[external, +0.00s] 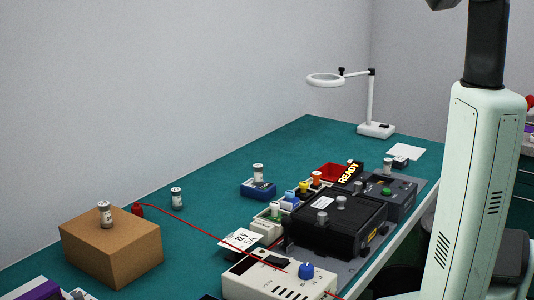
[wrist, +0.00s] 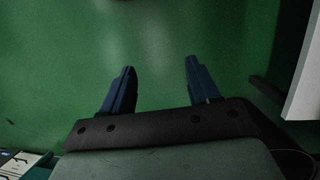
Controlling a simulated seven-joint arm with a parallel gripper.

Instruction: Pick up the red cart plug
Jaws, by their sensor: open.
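The red plug (external: 137,209) sits on the green bench just behind the cardboard box, its lower part partly hidden by the box. A thin red cable (external: 192,230) runs from it across the bench to the front, past the white instrument box. My gripper (wrist: 158,72) shows in the wrist view with its two blue fingers apart and nothing between them, above a plain green surface. The red plug is not visible in the wrist view. My gripper is out of frame in the external view, so its distance from the plug cannot be told.
The cardboard box (external: 112,254) carries a small vial (external: 105,214); another vial (external: 177,197) stands near the plug. A white instrument (external: 275,281) with a blue knob and black rack units (external: 335,231) line the front. The bench's back (external: 250,165) is mostly clear. A ring lamp (external: 372,105) stands far back.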

